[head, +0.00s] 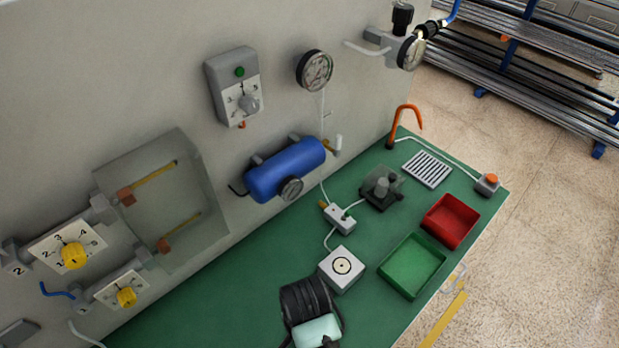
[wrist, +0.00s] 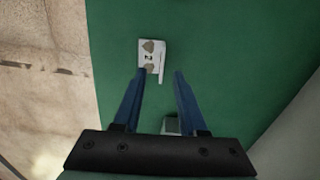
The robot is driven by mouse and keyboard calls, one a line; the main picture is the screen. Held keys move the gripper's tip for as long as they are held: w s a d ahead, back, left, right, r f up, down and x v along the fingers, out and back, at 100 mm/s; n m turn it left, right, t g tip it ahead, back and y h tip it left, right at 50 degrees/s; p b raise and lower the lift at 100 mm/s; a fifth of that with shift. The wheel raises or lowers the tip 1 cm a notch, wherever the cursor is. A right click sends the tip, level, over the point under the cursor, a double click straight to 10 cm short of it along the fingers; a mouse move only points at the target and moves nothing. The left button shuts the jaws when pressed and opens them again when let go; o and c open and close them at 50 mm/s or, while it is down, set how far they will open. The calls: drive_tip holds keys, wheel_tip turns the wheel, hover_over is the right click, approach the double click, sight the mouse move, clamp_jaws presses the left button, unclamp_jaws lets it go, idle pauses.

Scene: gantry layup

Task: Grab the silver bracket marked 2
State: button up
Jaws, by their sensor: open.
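In the wrist view a small silver-white bracket (wrist: 151,49) lies on the green table top. It has two brownish round spots, a small dark mark between them that looks like a 2, and a thin raised strip along its right side. My gripper (wrist: 161,73) has two blue fingers, spread apart with nothing between the tips. The bracket is just beyond the fingertips, in line with the left finger and the gap. The left tip overlaps its lower edge in the picture; I cannot tell whether they touch. I cannot make out my gripper or this bracket in the head view.
A small grey block (wrist: 171,125) shows between the finger bases. The head view shows a green tray (head: 412,266), a red tray (head: 450,222), a white block (head: 341,268) and a black coil (head: 303,300). A grey wall (head: 150,80) with gauges and valves borders the table.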

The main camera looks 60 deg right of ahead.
drive_tip(key=shift+w+d+f+p, duration=0.1)
drive_tip(key=shift+f+p, duration=0.15)
drive_tip(key=shift+f, duration=1.25)
drive_tip(key=shift+d+f+p, duration=0.1)
drive_tip(key=shift+f+p, duration=0.15)
drive_tip(key=shift+f, duration=1.25)
clamp_jaws()
